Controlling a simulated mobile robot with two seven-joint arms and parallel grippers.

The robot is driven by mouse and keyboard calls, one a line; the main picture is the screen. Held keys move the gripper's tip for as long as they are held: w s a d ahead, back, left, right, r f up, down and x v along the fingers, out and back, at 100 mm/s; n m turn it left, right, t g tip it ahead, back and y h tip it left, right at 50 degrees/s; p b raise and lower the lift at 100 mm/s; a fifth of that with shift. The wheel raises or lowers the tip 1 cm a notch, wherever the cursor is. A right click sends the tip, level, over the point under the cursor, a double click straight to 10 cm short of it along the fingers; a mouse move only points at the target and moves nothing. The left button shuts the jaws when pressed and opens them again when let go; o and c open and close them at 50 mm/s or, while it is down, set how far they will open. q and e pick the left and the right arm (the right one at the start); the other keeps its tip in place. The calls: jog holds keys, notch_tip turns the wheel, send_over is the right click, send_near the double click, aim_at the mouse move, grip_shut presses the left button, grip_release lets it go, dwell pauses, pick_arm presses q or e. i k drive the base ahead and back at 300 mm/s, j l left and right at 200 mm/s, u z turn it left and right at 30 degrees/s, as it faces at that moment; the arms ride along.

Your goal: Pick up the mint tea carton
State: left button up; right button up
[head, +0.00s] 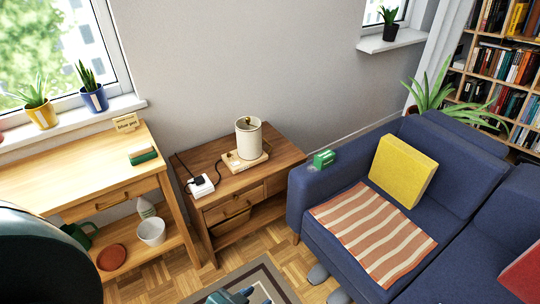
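A small green carton (323,158) with pale marks sits on the near-left arm of the blue sofa (297,200). Its lettering is too small to read; it looks like the mint tea carton. Another small green item with a tan top (142,155) lies on the wooden desk at left; I cannot tell what it is. Neither of my grippers can be made out. A large dark rounded shape covers the lower left corner, and a small teal and dark part shows at the bottom edge; no fingertips are visible on either.
A wooden side table (200,160) left of the sofa arm holds a cream canister (248,138) on a wooden board and a white box (201,187) with a black plug and cable. A yellow cushion (403,170) and a striped cloth (372,230) lie on the sofa. Slippers (318,273) stand before it.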

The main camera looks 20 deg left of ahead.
aim_at(325, 159)
jog(key=u, duration=0.3)
jog(key=i+j+z, duration=0.1)
jog(key=z, duration=0.3)
jog(key=i+j+z, duration=0.15)
jog(key=z, duration=0.25)
jog(key=i+j+z, duration=0.15)
jog(key=z, duration=0.25)
jog(key=i+j+z, duration=0.1)
jog(key=j, duration=0.25)
jog(key=i+j+z, duration=0.1)
jog(key=j, duration=0.25)
jog(key=i+j+z, duration=0.15)
jog(key=j, duration=0.2)
jog(key=i+j, duration=0.1)
jog(key=j, duration=0.25)
jog(key=i+j, duration=0.1)
jog(key=j, duration=0.25)
